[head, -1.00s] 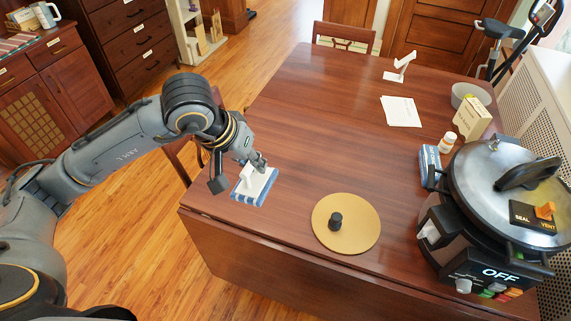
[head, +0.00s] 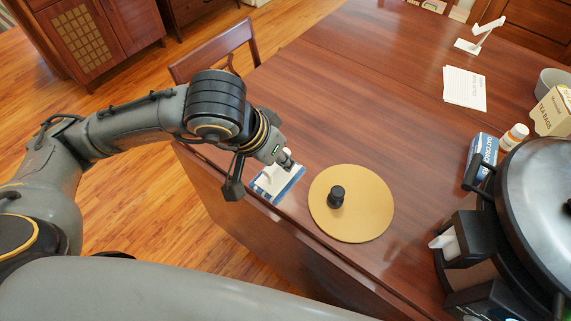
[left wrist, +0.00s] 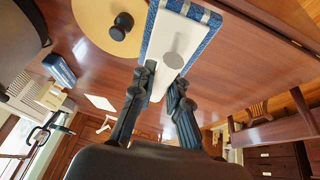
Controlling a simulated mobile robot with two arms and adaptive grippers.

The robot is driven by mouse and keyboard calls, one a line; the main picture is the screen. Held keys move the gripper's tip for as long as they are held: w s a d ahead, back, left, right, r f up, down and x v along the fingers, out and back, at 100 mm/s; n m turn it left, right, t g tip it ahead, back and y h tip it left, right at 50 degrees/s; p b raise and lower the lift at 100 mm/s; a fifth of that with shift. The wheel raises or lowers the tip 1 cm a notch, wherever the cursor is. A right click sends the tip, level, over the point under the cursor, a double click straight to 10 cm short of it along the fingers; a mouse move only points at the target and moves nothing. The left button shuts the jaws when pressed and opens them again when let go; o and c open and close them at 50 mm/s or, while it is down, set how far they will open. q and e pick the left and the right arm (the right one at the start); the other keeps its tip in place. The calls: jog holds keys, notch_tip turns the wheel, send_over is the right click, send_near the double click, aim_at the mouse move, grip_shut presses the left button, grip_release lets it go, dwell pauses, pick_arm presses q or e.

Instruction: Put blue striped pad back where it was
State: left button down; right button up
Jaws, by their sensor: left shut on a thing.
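The blue striped pad (head: 266,190) has a pale middle and blue bands at its edges. It is at the near left edge of the wooden table, left of a tan disc. I cannot tell whether the pad touches the table. My right gripper is out of view.
The tan disc (head: 365,215) with a black knob lies just right of the pad. A large cooker (head: 535,190) and a blue box (head: 483,152) stand at the right. White cards (head: 465,88) and a white stand (head: 480,36) are farther back. The middle of the table (head: 370,110) is clear.

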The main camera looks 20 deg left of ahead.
pick_arm(q)
jog(key=w+f, duration=0.3)
jog(key=w, duration=0.1)
jog(key=w+a+f+b, duration=0.1)
jog(key=w+f, duration=0.2)
jog(key=w, duration=0.2)
jog(key=w+a+f+b, duration=0.1)
jog(key=w+f, duration=0.3)
jog(key=shift+w+a, duration=0.15)
jog(key=shift+a, duration=0.1)
notch_tip(320, 180, down, 2)
jog(key=shift+f+b, duration=0.25)
jog(key=shift+b, duration=0.3)
jog(key=shift+w+f, duration=0.1)
jog(key=shift+f, duration=0.2)
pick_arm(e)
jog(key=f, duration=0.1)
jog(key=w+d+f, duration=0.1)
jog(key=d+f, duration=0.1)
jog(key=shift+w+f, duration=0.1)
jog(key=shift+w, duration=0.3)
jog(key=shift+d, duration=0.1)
